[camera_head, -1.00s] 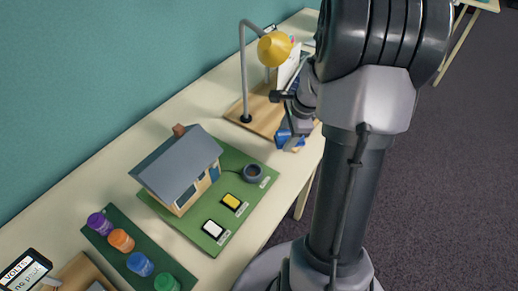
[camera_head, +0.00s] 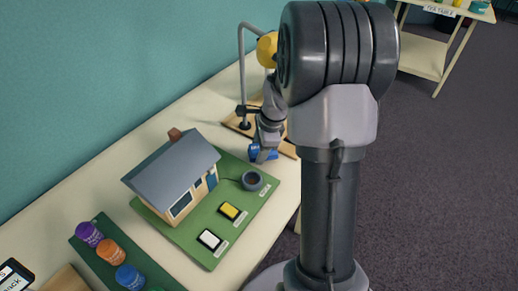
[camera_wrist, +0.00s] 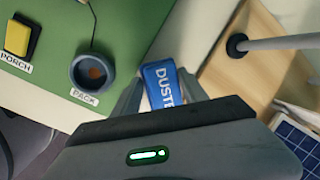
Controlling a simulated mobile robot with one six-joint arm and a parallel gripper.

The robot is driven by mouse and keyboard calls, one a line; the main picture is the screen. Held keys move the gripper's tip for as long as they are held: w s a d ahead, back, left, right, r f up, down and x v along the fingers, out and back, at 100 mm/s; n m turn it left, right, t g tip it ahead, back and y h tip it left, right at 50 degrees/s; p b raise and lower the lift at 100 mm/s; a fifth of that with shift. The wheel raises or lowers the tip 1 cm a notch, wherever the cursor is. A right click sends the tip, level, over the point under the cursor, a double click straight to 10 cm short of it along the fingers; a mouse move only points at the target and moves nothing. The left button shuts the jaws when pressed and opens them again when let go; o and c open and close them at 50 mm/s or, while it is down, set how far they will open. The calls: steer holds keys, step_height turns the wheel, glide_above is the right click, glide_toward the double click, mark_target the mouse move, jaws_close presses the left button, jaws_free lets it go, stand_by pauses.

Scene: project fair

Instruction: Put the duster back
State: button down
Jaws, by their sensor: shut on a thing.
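The duster is a blue block (camera_wrist: 160,84) with white lettering that reads "DUSTE", the rest hidden. My gripper (camera_wrist: 158,88) is shut on it in the wrist view, with a finger on each side. In the head view the duster (camera_head: 263,152) shows as a small blue shape below my gripper (camera_head: 266,141), by the far right corner of the green board. I cannot tell whether it touches the table.
A green board (camera_wrist: 50,80) with a model house (camera_head: 178,175), a yellow switch (camera_head: 229,211) and a round dark cup marked PACK (camera_wrist: 92,72) lies beside the gripper. A wooden base (camera_wrist: 240,62) with a lamp post (camera_wrist: 285,42) stands on the other side. Bare table lies between them.

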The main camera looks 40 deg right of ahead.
steer(key=shift+f, duration=0.2)
steer(key=c, duration=0.6)
jaws_free()
steer(key=a+p+v, duration=0.1)
steer(key=p+v, duration=0.5)
steer(key=v, duration=0.7)
steer(key=a+r+n, duration=0.5)
steer(key=a+r, duration=0.1)
steer(key=a, duration=0.1)
steer(key=s+a+r+n+t+y, duration=0.1)
steer(key=s+a+r+n, duration=0.3)
steer(key=s+a+n, duration=0.9)
steer(key=s+a+t, duration=0.1)
steer(key=s+a, duration=0.2)
steer(key=a, duration=0.2)
steer(key=shift+r+n+t, duration=0.35)
steer(key=shift+n+t, duration=0.05)
